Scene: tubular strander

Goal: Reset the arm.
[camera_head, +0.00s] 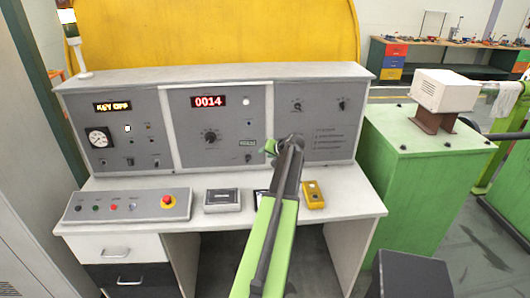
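My green and dark grey arm rises from the bottom middle over the desk of the control console (335,195). Its dark end is in front of the upright panel (225,155), right of centre. My gripper (270,148) seems to be the small green and dark part at the left of that end; it is too small and turned away to show whether its fingers are open or shut. I see nothing clearly held in it. Whether it touches the panel cannot be told.
The panel has a "KEY OFF" display (112,106) and a "0014" display (209,101). On the desk are a button box (128,205) with a red knob, a grey device (222,200), a partly hidden dark item (261,198) and a yellow device (313,195). A green cabinet (415,185) stands right.

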